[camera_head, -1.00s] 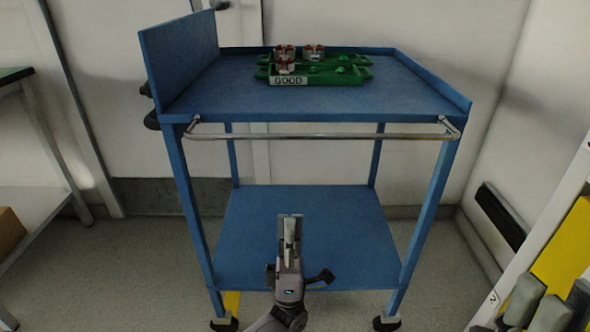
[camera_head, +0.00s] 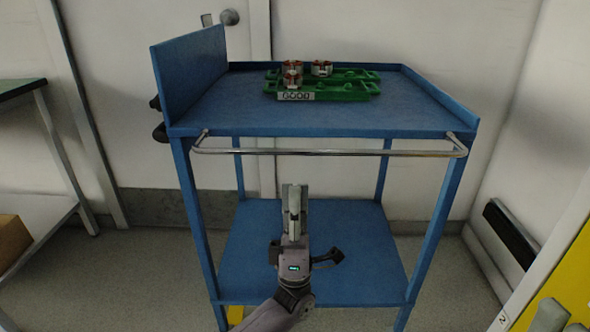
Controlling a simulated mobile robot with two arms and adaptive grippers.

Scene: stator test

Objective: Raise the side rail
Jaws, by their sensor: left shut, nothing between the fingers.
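A blue cart (camera_head: 350,112) stands in front of me. A thin chrome rail (camera_head: 325,153) runs along its near side, just below the top's edge, joined by a bracket at each corner. A raised blue panel (camera_head: 190,75) stands upright at the cart's left end. My left gripper (camera_head: 293,188) is shut and empty, pointing up. In the picture it is below the middle of the rail, in front of the lower shelf, with a gap to the rail. My right gripper is not in view.
A green tray (camera_head: 345,92) labelled GOOD holds several stators (camera_head: 322,68) on the cart top. The lower shelf (camera_head: 350,240) looks empty. A grey table (camera_head: 30,190) with a cardboard box (camera_head: 12,240) is at left, and a yellow-panelled rack (camera_head: 560,280) at right.

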